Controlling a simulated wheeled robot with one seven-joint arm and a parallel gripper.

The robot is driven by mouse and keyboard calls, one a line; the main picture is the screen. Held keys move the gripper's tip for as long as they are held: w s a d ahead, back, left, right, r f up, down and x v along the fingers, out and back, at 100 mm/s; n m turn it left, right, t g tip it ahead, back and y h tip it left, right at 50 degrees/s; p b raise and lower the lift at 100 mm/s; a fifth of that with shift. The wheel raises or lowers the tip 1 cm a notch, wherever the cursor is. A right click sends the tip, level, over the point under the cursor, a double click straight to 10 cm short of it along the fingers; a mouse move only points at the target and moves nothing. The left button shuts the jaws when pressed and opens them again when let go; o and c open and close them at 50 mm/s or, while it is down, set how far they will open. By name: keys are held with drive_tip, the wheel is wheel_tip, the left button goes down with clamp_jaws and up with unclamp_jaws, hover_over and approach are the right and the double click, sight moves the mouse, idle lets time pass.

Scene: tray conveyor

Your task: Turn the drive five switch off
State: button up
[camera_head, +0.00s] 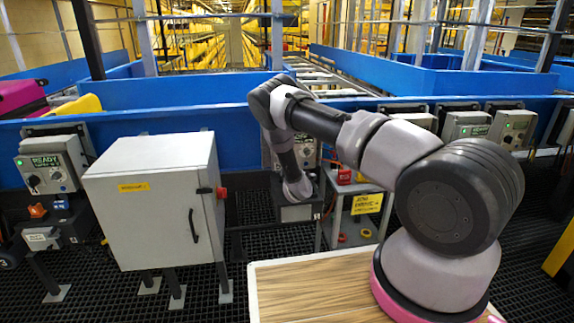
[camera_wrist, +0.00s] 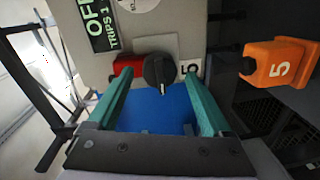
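The drive five control box (camera_wrist: 140,35) fills the top of the wrist view, seen turned on its side. Its dark display (camera_wrist: 97,22) shows green text "OFF" and "TRIPS 1". A black rotary switch (camera_wrist: 158,72) is on its face, beside a white label "5" (camera_wrist: 191,67). A small light mark shows at the knob's lower edge in the picture. My gripper (camera_wrist: 158,80) is open, with teal fingers on either side of the knob; I cannot tell whether they touch it. In the head view the box (camera_head: 305,153) is partly hidden behind my arm.
An orange tag marked "5" (camera_wrist: 281,66) juts out right of the box in the wrist view. A red part (camera_wrist: 127,65) is by the left finger. In the head view, a grey cabinet (camera_head: 150,205) stands left and a wooden tabletop (camera_head: 312,290) in front.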

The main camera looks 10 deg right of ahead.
drive_tip(key=shift+s, duration=0.1)
drive_tip(key=s, duration=1)
drive_tip(key=shift+s+r, duration=0.3)
drive_tip(key=shift+r, duration=0.1)
drive_tip(key=w+d+r+m+g+h, duration=0.2)
drive_tip(key=r+m, duration=0.3)
drive_tip(key=r, duration=0.3)
drive_tip(key=w+d+r+m+g+h, duration=0.1)
drive_tip(key=w+d+r+m, duration=0.1)
drive_tip(key=r+m, duration=0.5)
drive_tip(key=s+d+r+m+g+y, duration=0.1)
drive_tip(key=s+r, duration=0.3)
drive_tip(key=r, duration=0.5)
drive_tip(key=s+d+r+m+g+y, duration=0.1)
drive_tip(key=s+r+m+g, duration=0.15)
drive_tip(key=r, duration=0.55)
drive_tip(key=s+r+m+g+y, duration=0.1)
drive_tip(key=s+r+m+y, duration=0.1)
drive_tip(key=s+r, duration=1.2)
drive_tip(key=s+r+m+g+y, duration=0.1)
drive_tip(key=s+m+g, duration=0.1)
drive_tip(key=s, duration=2.1)
drive_tip(key=shift+s, duration=0.4)
